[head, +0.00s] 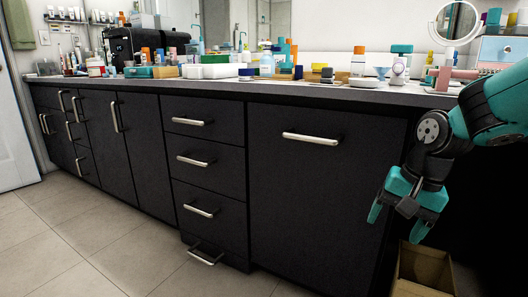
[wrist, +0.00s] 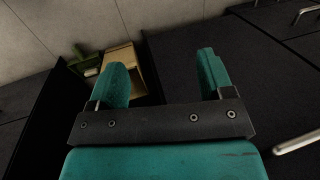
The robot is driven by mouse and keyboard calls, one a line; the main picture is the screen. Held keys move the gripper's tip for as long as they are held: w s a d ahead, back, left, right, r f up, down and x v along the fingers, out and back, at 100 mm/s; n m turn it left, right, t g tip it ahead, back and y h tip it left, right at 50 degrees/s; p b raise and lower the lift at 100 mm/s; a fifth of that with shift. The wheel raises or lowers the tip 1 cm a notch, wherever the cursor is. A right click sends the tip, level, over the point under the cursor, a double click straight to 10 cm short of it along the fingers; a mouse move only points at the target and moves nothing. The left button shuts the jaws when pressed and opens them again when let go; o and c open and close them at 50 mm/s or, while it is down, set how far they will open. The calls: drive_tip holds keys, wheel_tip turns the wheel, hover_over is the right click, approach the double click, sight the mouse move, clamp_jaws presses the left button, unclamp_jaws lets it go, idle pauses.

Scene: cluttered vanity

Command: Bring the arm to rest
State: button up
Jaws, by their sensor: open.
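My gripper (head: 398,214) hangs at the right of the head view, in front of the dark cabinet and below the counter's edge. Its teal fingers point down. In the wrist view the two fingers of my gripper (wrist: 162,82) stand apart with nothing between them. My teal and black arm comes in from the right edge of the head view and bends downward.
An open cardboard box (head: 425,268) stands on the floor below my gripper; it also shows in the wrist view (wrist: 122,60). The dark counter (head: 300,92) carries many bottles and jars. Metal drawer handles (head: 310,139) stick out. The tiled floor (head: 60,235) at left is clear.

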drive_tip(key=s+a+r+n+y+p, duration=0.1)
drive_tip(key=s+a+r+n+p, duration=0.2)
drive_tip(key=s, duration=0.4)
drive_tip(key=s+a+r+n+g+p, duration=0.1)
drive_tip(key=s+a+r+n, duration=0.25)
drive_tip(key=s+n, duration=0.25)
drive_tip(key=s+a+r+n+y+p, duration=0.1)
drive_tip(key=s+a+r+n, duration=0.25)
drive_tip(key=s, duration=0.35)
wheel_tip(320, 180, up, 35)
drive_tip(key=p, duration=3.6)
drive_tip(key=shift+w+a+n, duration=0.35)
